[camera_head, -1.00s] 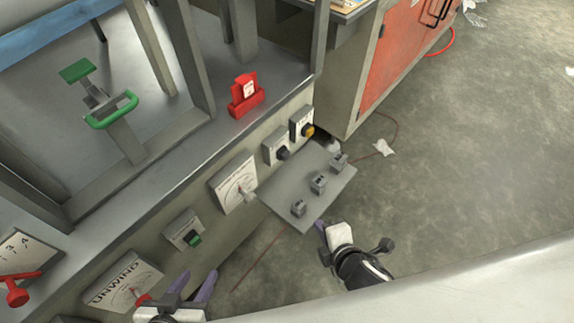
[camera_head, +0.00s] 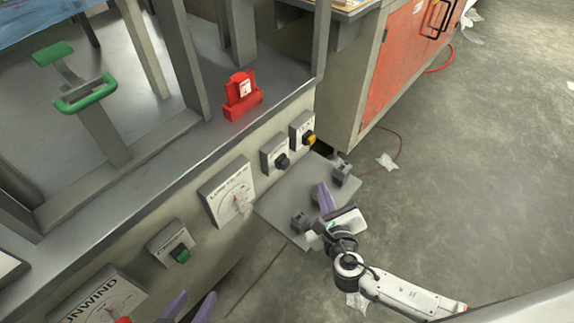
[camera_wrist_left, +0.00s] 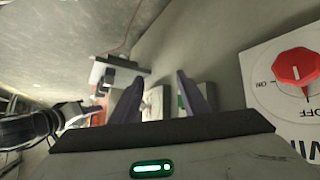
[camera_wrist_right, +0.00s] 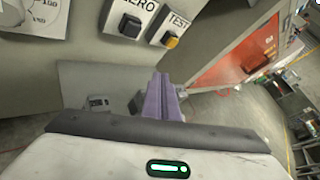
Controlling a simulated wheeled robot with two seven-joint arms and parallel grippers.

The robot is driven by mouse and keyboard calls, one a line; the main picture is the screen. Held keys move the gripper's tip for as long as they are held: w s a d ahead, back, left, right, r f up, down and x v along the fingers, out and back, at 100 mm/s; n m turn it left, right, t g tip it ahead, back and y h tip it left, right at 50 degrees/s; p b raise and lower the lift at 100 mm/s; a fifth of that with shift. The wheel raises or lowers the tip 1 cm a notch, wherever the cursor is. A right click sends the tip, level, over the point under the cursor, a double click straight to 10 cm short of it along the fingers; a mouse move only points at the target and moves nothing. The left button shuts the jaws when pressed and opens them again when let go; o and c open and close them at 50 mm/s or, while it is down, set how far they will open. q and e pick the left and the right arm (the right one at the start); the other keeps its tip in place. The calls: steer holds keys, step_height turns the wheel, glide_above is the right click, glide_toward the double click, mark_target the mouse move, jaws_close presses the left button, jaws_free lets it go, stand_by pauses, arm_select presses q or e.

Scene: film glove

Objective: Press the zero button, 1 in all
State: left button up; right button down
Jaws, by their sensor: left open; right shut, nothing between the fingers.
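The zero button is a dark button on a grey box (camera_head: 282,160) on the machine's front panel. In the right wrist view the zero button (camera_wrist_right: 131,26) sits at the top, under the label ZERO. My right gripper (camera_head: 323,196) is shut and empty, over the small grey shelf, below and to the right of the zero button and apart from it. Its purple fingers (camera_wrist_right: 162,98) point toward the panel in the right wrist view. My left gripper (camera_head: 191,304) is open and empty at the bottom of the head view, near the unwind dial.
A yellow TEST button (camera_head: 309,139) sits right beside the zero button. A grey shelf (camera_head: 268,207) with small dark switches juts out below. A dial (camera_head: 229,190), a green button (camera_head: 181,255) and the unwind dial (camera_head: 98,300) line the panel. Open floor lies right.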

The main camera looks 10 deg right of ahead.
mark_target(285, 164)
arm_select(q)
steer(key=shift+w+d+f+b, duration=0.15)
steer(key=shift+f+b, duration=0.15)
steer(key=shift+b, duration=0.85)
arm_select(e)
steer(key=w+a, duration=0.5)
steer(key=w, duration=0.1)
steer(key=shift+w, duration=0.3)
arm_select(q)
steer(key=shift+f, duration=0.15)
arm_select(e)
steer(key=shift+a, duration=0.1)
stand_by(0.4)
steer(key=shift+w+a, duration=0.15)
arm_select(q)
steer(key=shift+r, duration=0.2)
arm_select(e)
steer(key=shift+w+a, duration=0.1)
steer(key=shift+w, duration=0.05)
